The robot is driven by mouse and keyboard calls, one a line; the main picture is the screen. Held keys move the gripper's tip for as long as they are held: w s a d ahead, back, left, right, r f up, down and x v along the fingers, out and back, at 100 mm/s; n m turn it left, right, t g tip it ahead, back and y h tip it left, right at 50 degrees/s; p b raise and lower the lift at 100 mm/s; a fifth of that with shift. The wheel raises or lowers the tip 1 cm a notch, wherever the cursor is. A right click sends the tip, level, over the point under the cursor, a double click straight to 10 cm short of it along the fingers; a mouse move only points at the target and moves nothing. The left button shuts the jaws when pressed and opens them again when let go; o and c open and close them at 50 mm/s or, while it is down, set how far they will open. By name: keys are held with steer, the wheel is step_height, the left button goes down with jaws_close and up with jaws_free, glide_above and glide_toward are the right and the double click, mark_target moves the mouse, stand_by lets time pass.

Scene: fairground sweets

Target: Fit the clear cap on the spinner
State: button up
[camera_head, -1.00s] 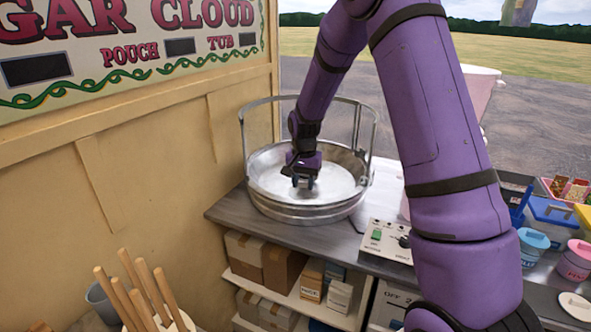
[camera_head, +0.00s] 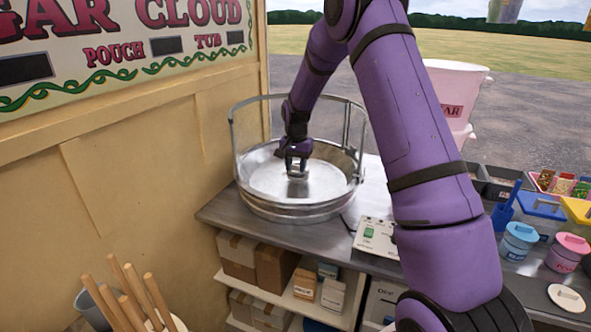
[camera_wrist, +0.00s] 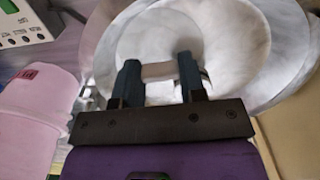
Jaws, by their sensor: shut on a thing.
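The spinner (camera_head: 340,196) is a wide round metal bowl on the counter with a tall rail around it. My gripper (camera_head: 297,172) points down inside the bowl, over its middle. In the wrist view, its two dark fingers (camera_wrist: 160,80) are shut on a small pale block or knob (camera_wrist: 157,71). This seems to belong to the clear cap (camera_wrist: 150,38), a see-through disc lying across the wrist view over the pale bowl floor. The cap's edge is faint, and I cannot tell whether it touches the spinner or hovers just above it.
A control box (camera_head: 372,236) with a green switch stands right of the bowl. A pink tub (camera_head: 452,95) stands behind my arm. Lidded pots (camera_head: 518,240) and trays fill the counter's right. A wooden wall (camera_head: 150,170) closes the left. Wooden sticks (camera_head: 130,295) stand at front left.

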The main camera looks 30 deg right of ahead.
steer(key=w+d+f, duration=0.1)
steer(key=w+d, duration=0.2)
steer(key=w, duration=0.2)
steer(key=w+d+f, duration=0.1)
steer(key=w+d, duration=0.3)
steer(key=w, duration=0.2)
steer(key=w+d+f, duration=0.1)
steer(key=w+d, duration=0.2)
steer(key=w, duration=0.2)
steer(key=shift+w+d, duration=0.15)
steer(key=shift+w, duration=0.05)
steer(key=shift+f, duration=1.45)
steer(key=shift+f, duration=0.45)
stand_by(0.8)
steer(key=o, duration=1.7)
steer(key=shift+r, duration=0.15)
steer(key=shift+r, duration=2.9)
